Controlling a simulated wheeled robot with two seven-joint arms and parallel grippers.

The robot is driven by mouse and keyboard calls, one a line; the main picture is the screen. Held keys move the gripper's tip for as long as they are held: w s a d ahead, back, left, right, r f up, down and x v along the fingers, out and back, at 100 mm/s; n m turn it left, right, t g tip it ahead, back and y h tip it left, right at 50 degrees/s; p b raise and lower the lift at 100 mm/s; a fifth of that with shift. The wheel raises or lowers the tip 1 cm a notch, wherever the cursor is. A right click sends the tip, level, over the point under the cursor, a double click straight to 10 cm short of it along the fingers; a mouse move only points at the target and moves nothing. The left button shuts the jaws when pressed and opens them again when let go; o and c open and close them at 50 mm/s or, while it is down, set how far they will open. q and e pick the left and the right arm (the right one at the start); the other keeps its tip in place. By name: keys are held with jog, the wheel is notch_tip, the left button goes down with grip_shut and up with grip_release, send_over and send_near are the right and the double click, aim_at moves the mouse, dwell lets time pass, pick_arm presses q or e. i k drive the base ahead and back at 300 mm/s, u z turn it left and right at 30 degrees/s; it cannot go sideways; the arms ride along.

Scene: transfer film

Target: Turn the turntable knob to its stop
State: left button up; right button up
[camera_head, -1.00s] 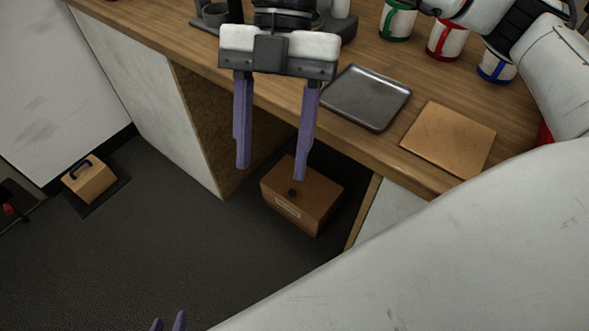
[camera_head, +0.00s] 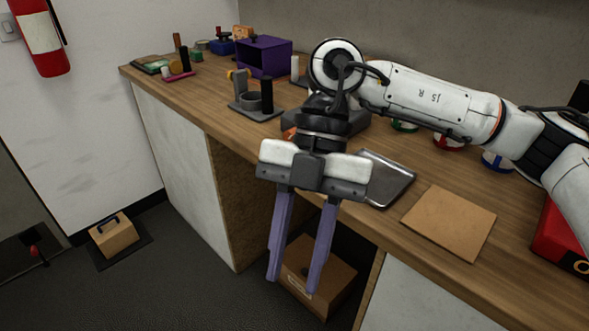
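My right gripper (camera_head: 295,280) hangs with its two purple fingers pointing down, spread apart and empty. It is in front of the wooden counter's front edge, above the open knee space. Behind its wrist a dark grey block or base (camera_head: 352,124) stands on the counter, mostly covered by my arm. I cannot tell whether this is the turntable, and no knob can be made out on it. My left gripper is not in view.
A metal tray (camera_head: 392,178) and a tan board (camera_head: 448,222) lie on the counter (camera_head: 505,196). A grey holder (camera_head: 243,100) and purple box (camera_head: 264,57) stand further left. Several mugs are partly behind my arm. A cardboard box (camera_head: 335,296) sits below the counter.

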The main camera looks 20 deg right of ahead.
aim_at(288, 135)
jog(key=u, duration=0.8)
jog(key=k, duration=0.15)
jog(key=z, duration=1.65)
jog(key=i, duration=0.45)
jog(key=u, duration=0.9)
